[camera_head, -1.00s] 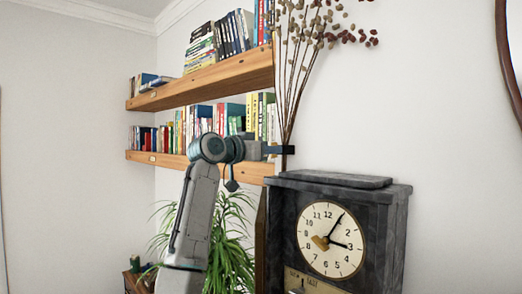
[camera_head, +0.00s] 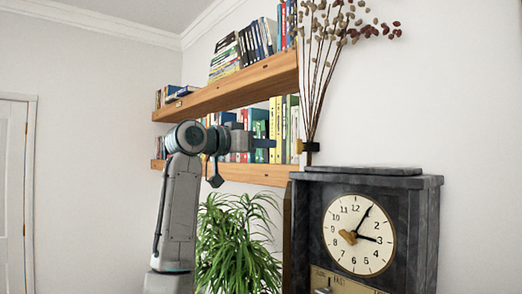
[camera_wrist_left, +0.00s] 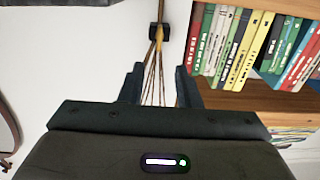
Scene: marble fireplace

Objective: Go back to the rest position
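My left gripper (camera_head: 268,143) is raised in front of the lower bookshelf, pointing right toward the dried stems (camera_head: 322,90). In the left wrist view the two dark fingers of my left gripper (camera_wrist_left: 160,80) stand wide apart with nothing clamped between them. The stems (camera_wrist_left: 160,55) show in line with the gap, beyond the fingers. A small black bracket (camera_head: 309,147) at the stems sits just right of the fingertips, apart from them. My right gripper is in neither view.
A dark stone clock (camera_head: 410,230) stands at the lower right. Wooden shelves (camera_head: 235,83) with books are behind my arm. A green plant (camera_head: 235,245) is below it. A white door (camera_head: 14,190) is at the far left. Bare wall leaves room on the left.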

